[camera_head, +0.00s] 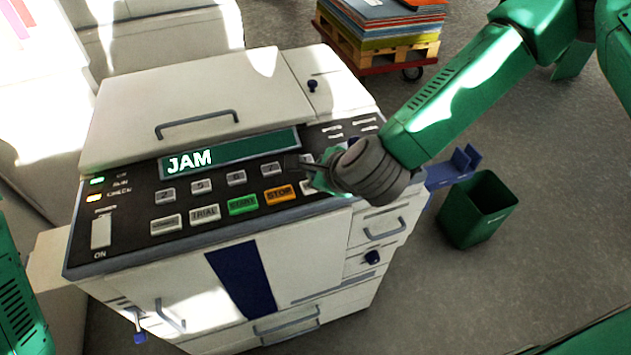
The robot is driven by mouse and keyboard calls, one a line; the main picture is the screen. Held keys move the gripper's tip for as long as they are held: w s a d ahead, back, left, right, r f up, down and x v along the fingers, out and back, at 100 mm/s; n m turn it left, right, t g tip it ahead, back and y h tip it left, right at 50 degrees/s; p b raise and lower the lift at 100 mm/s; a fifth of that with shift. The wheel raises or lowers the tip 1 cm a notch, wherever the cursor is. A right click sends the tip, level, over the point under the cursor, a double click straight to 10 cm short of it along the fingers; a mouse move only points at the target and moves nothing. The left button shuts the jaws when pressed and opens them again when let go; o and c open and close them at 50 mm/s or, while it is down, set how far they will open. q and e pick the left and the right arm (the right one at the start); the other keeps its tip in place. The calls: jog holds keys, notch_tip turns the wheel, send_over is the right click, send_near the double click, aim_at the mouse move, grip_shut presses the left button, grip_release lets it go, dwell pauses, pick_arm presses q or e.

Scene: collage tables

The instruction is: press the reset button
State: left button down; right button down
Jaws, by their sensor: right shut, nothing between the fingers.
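A white copier has a dark control panel (137,218) with a green display (235,152) reading "JAM". The lower button row shows TRIAL (204,213), a green START button (243,205) and an orange STOP button (279,195). A pale button (308,187) right of STOP is partly hidden by my right gripper; its label cannot be read, and I cannot make out a reset label anywhere. My right gripper (304,163) is shut and empty, over the panel's right part just above that button. Whether it touches the panel is unclear. My left gripper is out of view.
The copier's lid (200,95) is closed behind the panel. A green bin (478,210) stands on the floor to the right. A pallet cart with stacked sheets (385,40) is at the back. Open grey floor lies on the right.

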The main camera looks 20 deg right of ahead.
jog(key=shift+a, duration=0.2)
jog(key=shift+f, duration=0.15)
jog(key=shift+s+d+f+b, duration=0.1)
jog(key=shift+d+f+b, duration=0.05)
jog(key=shift+f+b, duration=0.15)
jog(key=shift+d, duration=0.2)
jog(key=shift+a+f, duration=0.1)
jog(key=shift+a, duration=0.1)
jog(key=shift+d+f, duration=0.1)
jog(key=shift+f, duration=0.1)
jog(key=shift+r, duration=0.1)
dwell(0.4)
jog(key=shift+r+p, duration=0.45)
jog(key=shift+r, duration=0.3)
